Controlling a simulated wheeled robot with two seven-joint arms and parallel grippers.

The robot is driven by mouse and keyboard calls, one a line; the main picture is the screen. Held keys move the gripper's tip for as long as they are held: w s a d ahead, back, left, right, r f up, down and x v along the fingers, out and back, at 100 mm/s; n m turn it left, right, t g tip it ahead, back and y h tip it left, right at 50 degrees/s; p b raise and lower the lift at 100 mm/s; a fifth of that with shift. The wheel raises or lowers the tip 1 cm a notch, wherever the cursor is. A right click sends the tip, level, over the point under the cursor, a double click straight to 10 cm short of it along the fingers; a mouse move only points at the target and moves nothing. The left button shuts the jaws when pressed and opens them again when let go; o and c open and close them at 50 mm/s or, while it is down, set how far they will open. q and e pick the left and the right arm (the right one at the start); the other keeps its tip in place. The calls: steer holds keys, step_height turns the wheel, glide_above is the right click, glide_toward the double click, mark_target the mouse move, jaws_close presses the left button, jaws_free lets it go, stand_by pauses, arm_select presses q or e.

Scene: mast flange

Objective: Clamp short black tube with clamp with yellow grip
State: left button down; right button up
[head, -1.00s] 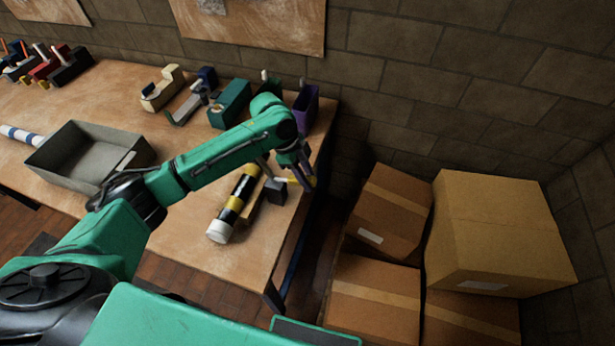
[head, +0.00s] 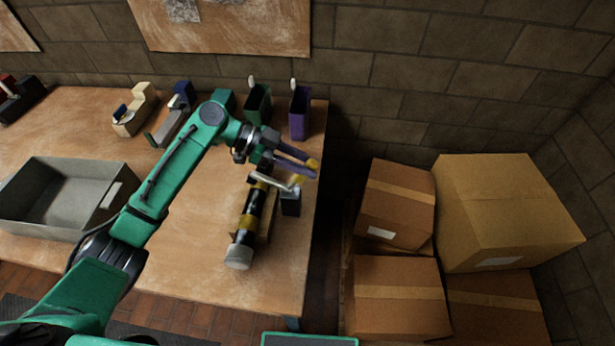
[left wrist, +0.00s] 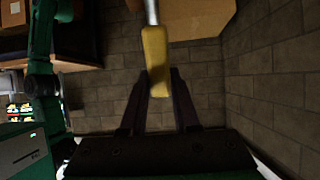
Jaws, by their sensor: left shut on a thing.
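The short black tube (head: 247,218) has yellow bands and a pale grey end cap. It lies lengthwise by a wooden support (head: 268,225) near the table's right edge. The clamp has a dark block (head: 290,203) beside the tube's far part and a silver lever (head: 278,184) just above it. My left gripper (head: 306,171) is at the lever's right end. In the left wrist view its fingers (left wrist: 160,88) are on either side of the yellow grip (left wrist: 155,55), shut on it. Whether the clamp presses on the tube cannot be told. My right gripper is out of view.
A grey open bin (head: 65,195) stands at the left on the table (head: 190,250). Green (head: 258,105) and purple (head: 300,112) holders and a cream tool (head: 133,110) line the back. Cardboard boxes (head: 510,210) stand right of the table. The front table area is clear.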

arm_select(q)
steer(key=a+h+b, duration=0.2)
steer(key=b, duration=0.3)
steer(key=a+h+b, duration=0.3)
steer(key=b, duration=0.2)
steer(key=shift+w+r, duration=0.15)
steer(key=shift+a+r+h+b, duration=0.15)
steer(key=shift+a+h+b, duration=0.2)
steer(key=shift+b, duration=0.35)
steer(key=shift+r+h, duration=0.15)
steer(key=shift+h, duration=0.1)
steer(key=c, duration=0.6)
jaws_free()
steer(key=shift+c, duration=0.2)
steer(key=w+a+b, duration=0.1)
steer(key=a+b, duration=0.4)
steer(key=a, duration=0.9)
steer(key=shift+a+f, duration=0.3)
